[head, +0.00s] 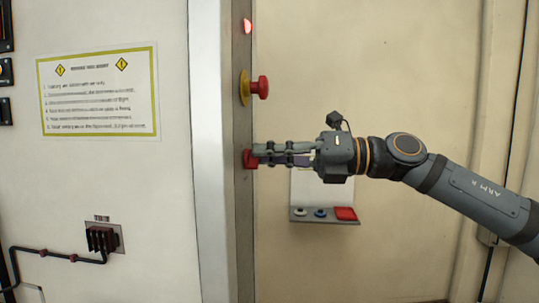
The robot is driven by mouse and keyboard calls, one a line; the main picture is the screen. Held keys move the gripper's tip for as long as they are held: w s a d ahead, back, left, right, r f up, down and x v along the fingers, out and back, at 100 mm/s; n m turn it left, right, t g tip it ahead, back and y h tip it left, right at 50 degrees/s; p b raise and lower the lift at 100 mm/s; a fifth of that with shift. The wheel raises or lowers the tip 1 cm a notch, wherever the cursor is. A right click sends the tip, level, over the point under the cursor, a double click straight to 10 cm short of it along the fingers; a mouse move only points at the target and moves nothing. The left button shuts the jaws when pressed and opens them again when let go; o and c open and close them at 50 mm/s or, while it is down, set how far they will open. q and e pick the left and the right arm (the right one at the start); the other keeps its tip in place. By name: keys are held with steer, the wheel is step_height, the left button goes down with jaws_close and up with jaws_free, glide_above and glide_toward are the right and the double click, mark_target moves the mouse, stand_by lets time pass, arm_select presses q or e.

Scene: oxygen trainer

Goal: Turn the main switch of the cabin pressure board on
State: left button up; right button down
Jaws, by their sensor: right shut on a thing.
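The side face of a tall cabinet (244,210) runs down the middle of the head view. A red knob (250,160), apparently the main switch, sits on this narrow face. My right gripper (262,155) comes in level from the right and is shut on the red knob, with its fingertips at the cabinet face. The fingers partly cover the knob, so its turned position cannot be read. My left gripper is out of view.
A red mushroom button (261,88) with a yellow collar sticks out above my gripper. A red lamp (247,25) is higher up. A small shelf (325,221) with buttons is below my wrist. A notice (98,92) and a dark red connector (101,238) are at left.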

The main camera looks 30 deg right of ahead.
steer(key=c, duration=1.4)
jaws_free()
steer(key=shift+c, duration=0.2)
